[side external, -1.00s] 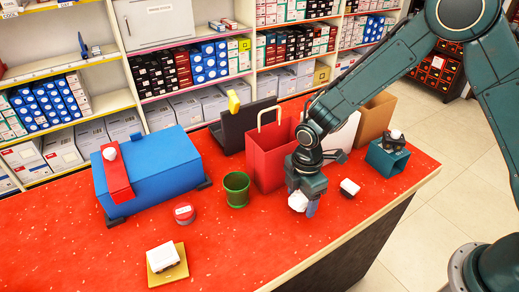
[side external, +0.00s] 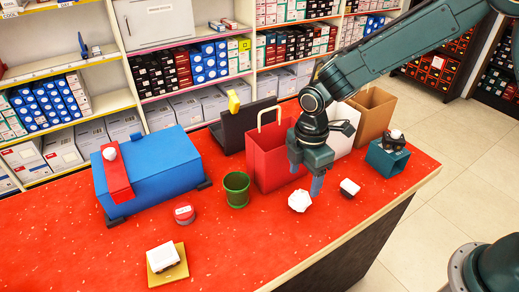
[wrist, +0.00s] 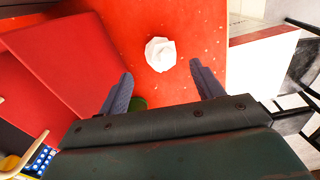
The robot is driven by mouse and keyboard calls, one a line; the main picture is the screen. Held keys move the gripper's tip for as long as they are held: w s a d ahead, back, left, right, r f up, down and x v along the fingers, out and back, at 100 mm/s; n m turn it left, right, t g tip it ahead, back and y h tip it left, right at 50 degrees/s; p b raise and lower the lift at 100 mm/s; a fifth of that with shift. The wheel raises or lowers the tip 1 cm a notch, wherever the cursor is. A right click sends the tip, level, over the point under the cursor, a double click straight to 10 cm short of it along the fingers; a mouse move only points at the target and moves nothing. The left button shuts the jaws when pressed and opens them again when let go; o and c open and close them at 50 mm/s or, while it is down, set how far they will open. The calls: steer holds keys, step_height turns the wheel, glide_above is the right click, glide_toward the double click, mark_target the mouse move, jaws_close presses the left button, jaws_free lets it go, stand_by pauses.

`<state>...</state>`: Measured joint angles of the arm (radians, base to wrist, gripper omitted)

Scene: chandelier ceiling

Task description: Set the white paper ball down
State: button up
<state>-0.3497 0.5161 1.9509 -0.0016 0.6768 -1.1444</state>
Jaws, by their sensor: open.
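The white paper ball (side external: 299,201) rests on the red counter top (side external: 240,250), in front of the red paper bag. In the wrist view the ball (wrist: 160,54) lies ahead of the fingertips, centred between them and apart from both. My gripper (side external: 306,184) is open and empty, pointing down just behind and above the ball. Its two blue-grey fingers also show in the wrist view (wrist: 160,82), spread wide.
A red bag (side external: 268,163) stands close behind my gripper. A teal holder (side external: 388,158) is farther right.

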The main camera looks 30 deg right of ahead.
mark_target(302, 192)
steer(key=shift+r, duration=2.3)
steer(key=s+d+r+m+t, duration=0.3)
steer(key=s+d+r+m, duration=0.55)
steer(key=r, duration=0.35)
steer(key=s+d+r+m+t, duration=0.1)
steer(key=s+d+r+m, duration=0.1)
steer(key=s, duration=0.4)
steer(key=s+d+r+m+t, duration=0.1)
steer(key=s+d+r+m, duration=0.1)
steer(key=s+d+m, duration=0.2)
steer(key=s+m, duration=0.2)
steer(key=s, duration=0.1)
steer(key=shift+s+m+t, duration=0.25)
steer(key=shift+m+t, duration=0.05)
steer(key=shift+m, duration=0.05)
